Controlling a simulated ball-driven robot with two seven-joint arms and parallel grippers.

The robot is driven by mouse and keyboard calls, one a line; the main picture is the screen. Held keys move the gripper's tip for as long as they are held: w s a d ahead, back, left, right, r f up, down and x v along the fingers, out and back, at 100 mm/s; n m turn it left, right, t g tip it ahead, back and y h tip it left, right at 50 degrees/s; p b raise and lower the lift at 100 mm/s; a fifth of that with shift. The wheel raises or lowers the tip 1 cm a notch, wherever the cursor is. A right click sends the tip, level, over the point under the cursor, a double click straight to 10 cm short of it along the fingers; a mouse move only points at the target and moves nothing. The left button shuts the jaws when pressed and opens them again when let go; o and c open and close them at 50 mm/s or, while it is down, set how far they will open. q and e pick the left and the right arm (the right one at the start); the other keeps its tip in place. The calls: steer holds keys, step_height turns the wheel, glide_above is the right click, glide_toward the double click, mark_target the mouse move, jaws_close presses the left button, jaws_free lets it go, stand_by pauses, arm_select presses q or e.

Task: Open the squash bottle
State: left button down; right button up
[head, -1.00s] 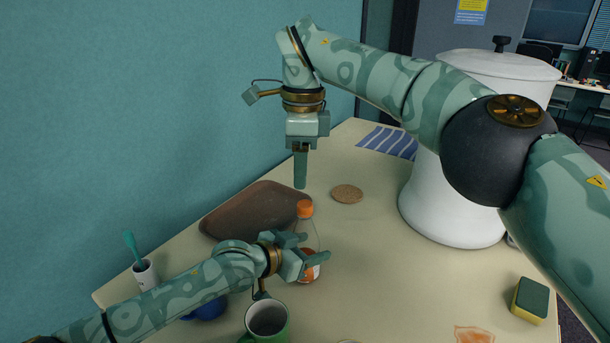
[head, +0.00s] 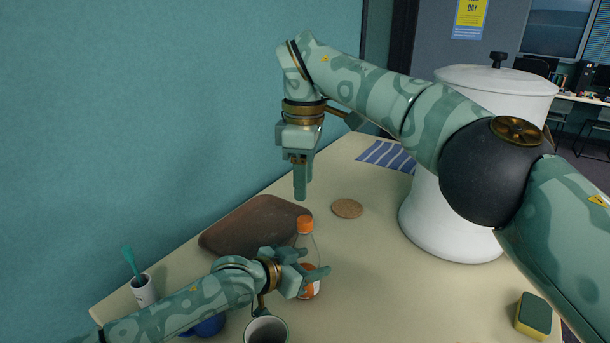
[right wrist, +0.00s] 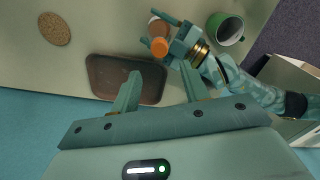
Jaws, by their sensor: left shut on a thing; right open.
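The squash bottle (head: 306,249) stands upright on the table, clear with an orange label and an orange cap (head: 305,224) on top. My left gripper (head: 318,272) is shut on the bottle's body, below the cap. In the right wrist view the cap (right wrist: 159,47) is seen from above, with my left gripper (right wrist: 165,32) around the bottle. My right gripper (head: 301,196) points down above the table, a little above and behind the cap. In the right wrist view its two fingers (right wrist: 160,92) are apart with nothing between them.
A brown tray (head: 255,226) lies behind the bottle, with a cork coaster (head: 347,208) to its right. A big white lidded urn (head: 455,215) stands at right. A mug (head: 266,330), a cup with a brush (head: 144,290) and a sponge (head: 533,316) stand nearer.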

mark_target(305, 219)
steer(key=m, duration=0.5)
steer(key=shift+d, duration=0.1)
steer(key=m, duration=0.4)
steer(key=shift+f, duration=0.45)
step_height(305, 219, down, 7)
steer(key=shift+f, duration=0.1)
jaws_close()
steer(key=n, duration=0.5)
steer(key=shift+n, duration=0.4)
steer(key=n, duration=0.6)
steer(key=shift+n, duration=0.3)
steer(key=n, duration=0.6)
steer(key=shift+w+n, duration=0.1)
steer(key=shift+n, duration=0.2)
steer(key=n, duration=1.2)
steer(key=shift+n, duration=0.3)
steer(key=n, duration=0.6)
steer(key=shift+r, duration=0.2)
steer(key=n, duration=0.9)
steer(key=shift+n, duration=0.4)
steer(key=n, duration=0.6)
